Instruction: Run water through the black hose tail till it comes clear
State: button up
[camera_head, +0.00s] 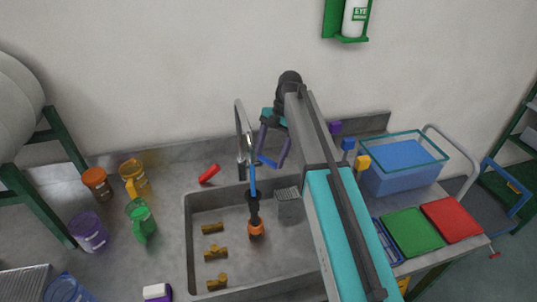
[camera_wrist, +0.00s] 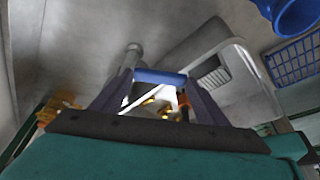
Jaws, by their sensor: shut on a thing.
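My gripper (camera_head: 270,160) is shut on a small blue bar (camera_wrist: 160,76) beside the tap, which looks like its lever. In the wrist view the bar lies between both fingertips (camera_wrist: 160,80). The grey tap (camera_head: 240,142) arches over the sink. A blue stream, apparently water, (camera_head: 252,180) drops from its spout onto the black hose tail (camera_head: 254,206). The hose tail is roughly upright in the sink, with an orange part (camera_head: 256,229) at its lower end. I cannot tell whether the water leaving it is clear.
The grey sink (camera_head: 187,235) also holds several brass fittings (camera_head: 215,252). A red piece (camera_head: 209,174) lies behind it. Green (camera_head: 139,219), yellow and purple jugs stand left. A blue-water bin (camera_head: 400,172) and green (camera_head: 412,232) and red (camera_head: 451,219) boards are right. My arm crosses the sink's right side.

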jog(key=o, duration=1.5)
jog(key=shift+r, duration=0.15)
jog(key=shift+b+v, duration=0.4)
jog(key=shift+v, duration=0.8)
jog(key=p+v, duration=0.9)
jog(key=v, duration=0.2)
jog(key=shift+d, duration=0.15)
